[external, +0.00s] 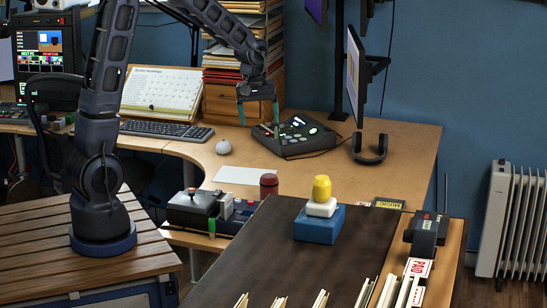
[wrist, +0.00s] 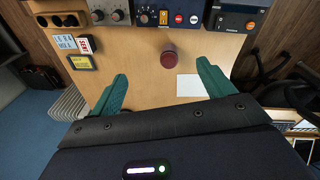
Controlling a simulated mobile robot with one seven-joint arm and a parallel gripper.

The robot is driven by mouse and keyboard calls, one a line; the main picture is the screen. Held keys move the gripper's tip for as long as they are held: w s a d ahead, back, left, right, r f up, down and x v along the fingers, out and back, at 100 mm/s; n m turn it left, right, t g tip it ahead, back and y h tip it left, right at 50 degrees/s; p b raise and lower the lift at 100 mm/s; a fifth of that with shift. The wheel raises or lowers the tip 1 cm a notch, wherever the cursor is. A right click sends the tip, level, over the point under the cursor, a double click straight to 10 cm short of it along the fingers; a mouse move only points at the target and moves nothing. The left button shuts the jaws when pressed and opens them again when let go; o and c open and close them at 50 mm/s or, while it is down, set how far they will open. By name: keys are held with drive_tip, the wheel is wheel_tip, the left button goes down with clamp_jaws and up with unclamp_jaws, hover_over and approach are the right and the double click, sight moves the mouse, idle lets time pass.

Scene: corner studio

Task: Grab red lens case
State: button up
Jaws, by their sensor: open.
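The red lens case (external: 269,186) is a dark red, round, upright cylinder on the wooden desk. It stands near the desk edge, beside a white sheet of paper. In the wrist view the red lens case (wrist: 169,60) shows ahead of my gripper (wrist: 163,82), roughly between the lines of its two teal fingers and apart from them. In the external view my gripper (external: 258,112) hangs pointing down above the desk, higher and farther back than the case. The fingers are spread with nothing between them.
The white paper (external: 244,175) lies left of the case. A black console (external: 296,136) and headphones (external: 369,148) sit farther back. A dark table (external: 290,265) carries a blue, white and yellow stack (external: 320,210) near the case. Boxed devices (external: 195,208) stand left of it.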

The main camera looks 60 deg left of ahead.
drive_tip(key=w+a+f+n, duration=0.3)
drive_tip(key=w+a+f, duration=0.2)
drive_tip(key=f, duration=0.5)
drive_tip(key=n+g, duration=0.1)
drive_tip(key=n, duration=0.1)
approach(269, 189)
drive_tip(key=a, duration=0.1)
drive_tip(key=w+a, duration=0.1)
drive_tip(key=shift+w+a+f, duration=0.2)
drive_tip(key=shift+a+f, duration=0.2)
drive_tip(key=shift+n, duration=0.3)
drive_tip(key=shift+w+f, duration=0.2)
drive_tip(key=shift+f, duration=5.2)
drive_tip(key=c, duration=1.3)
